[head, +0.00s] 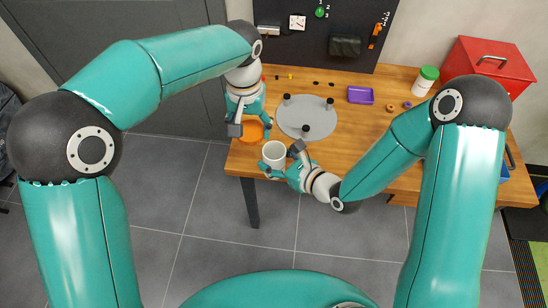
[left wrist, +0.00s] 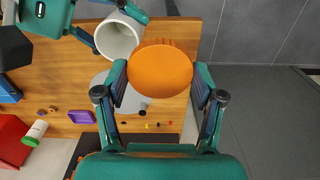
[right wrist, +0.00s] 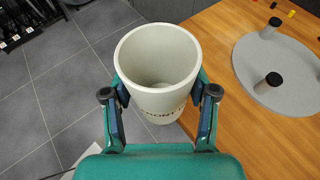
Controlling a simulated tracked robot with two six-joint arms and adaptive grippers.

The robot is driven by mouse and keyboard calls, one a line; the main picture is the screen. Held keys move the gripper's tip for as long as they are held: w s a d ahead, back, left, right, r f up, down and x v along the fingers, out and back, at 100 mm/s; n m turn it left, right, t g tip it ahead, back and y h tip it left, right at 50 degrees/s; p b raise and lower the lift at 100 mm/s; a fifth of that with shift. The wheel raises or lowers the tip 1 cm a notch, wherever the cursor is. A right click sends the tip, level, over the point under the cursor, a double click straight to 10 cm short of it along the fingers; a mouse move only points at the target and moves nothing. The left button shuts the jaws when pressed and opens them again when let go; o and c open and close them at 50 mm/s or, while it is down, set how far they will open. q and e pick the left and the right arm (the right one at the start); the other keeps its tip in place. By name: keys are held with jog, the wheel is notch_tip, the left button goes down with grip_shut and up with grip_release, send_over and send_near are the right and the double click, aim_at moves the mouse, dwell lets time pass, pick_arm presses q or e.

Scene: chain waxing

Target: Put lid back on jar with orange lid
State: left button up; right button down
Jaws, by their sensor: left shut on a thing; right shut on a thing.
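The orange lid (left wrist: 160,69) is held in my left gripper (left wrist: 160,82), which is shut on its rim; it also shows in the head view (head: 252,131), over the table's left end. The open white jar (right wrist: 157,60) is held in my right gripper (right wrist: 158,92), shut around its sides. I see into the jar, and it looks empty; dark lettering on its side is partly hidden. In the head view the jar (head: 274,152) is at the table's front left edge, close to the lid, lower and to its right. The lid is apart from the jar's mouth.
The wooden table (head: 345,140) bears a grey round plate (head: 306,122) with dark-topped posts, right of the lid. A purple tray (head: 361,95), a green-lidded white jar (head: 425,80) and a red toolbox (head: 489,65) are farther right. Dark floor lies beyond the table's left edge.

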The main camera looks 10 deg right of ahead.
pick_arm(q)
jog(key=m, duration=0.1)
send_near(274, 147)
jog(key=s+r, duration=0.1)
jog(key=s, duration=0.2)
jog(key=shift+w+a, duration=0.15)
jog(key=shift+w, duration=0.05)
jog(key=shift+f, duration=0.1)
jog(key=shift+f, duration=1.9)
jog(key=shift+f, duration=0.85)
jog(key=shift+f, duration=0.6)
